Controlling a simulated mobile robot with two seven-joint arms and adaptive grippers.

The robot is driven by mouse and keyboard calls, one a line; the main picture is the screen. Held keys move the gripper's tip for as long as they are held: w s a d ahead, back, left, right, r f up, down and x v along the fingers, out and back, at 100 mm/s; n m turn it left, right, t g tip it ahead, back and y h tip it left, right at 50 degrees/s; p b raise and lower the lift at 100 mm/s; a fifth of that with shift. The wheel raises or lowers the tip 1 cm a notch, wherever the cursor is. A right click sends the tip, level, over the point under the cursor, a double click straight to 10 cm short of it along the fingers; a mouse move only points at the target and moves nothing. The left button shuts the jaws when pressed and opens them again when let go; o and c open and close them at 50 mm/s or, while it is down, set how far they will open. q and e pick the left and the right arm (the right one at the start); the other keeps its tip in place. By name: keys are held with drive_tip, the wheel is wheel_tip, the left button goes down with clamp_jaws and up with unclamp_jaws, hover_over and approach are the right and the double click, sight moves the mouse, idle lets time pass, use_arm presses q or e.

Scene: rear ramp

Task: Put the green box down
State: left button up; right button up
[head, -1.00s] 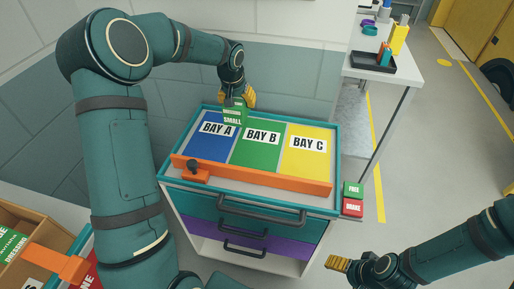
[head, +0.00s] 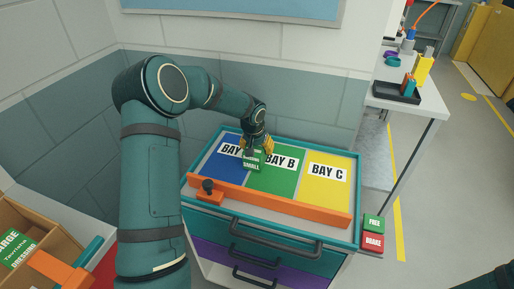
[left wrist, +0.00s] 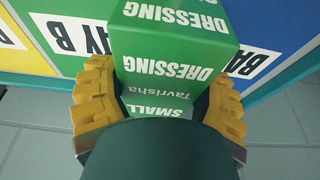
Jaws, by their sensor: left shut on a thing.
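The green box (head: 252,162), labelled small dressing, is held between the yellow fingers of my left gripper (head: 257,146). In the left wrist view the box (left wrist: 172,70) fills the space between both fingers (left wrist: 160,105). In the head view it overlaps the border of blue bay A (head: 222,160) and green bay B (head: 284,182) on the cart top. I cannot tell whether its underside touches the surface. The box hides part of both bay labels. My right gripper is out of view.
Yellow bay C (head: 325,185) is empty. An orange bar (head: 290,207) with a black knob runs along the cart's front edge. A wall stands behind the cart. A bench with a black tray (head: 397,92) is at right. A cardboard box (head: 30,235) is at lower left.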

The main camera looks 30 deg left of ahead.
use_arm(q)
drive_tip(key=shift+f, duration=0.15)
drive_tip(key=o, duration=1.3)
drive_tip(key=shift+r, duration=0.45)
drive_tip(key=p+v, duration=0.2)
drive_tip(key=v, duration=0.9)
drive_tip(key=shift+r, duration=0.2)
drive_tip(key=shift+r, duration=0.1)
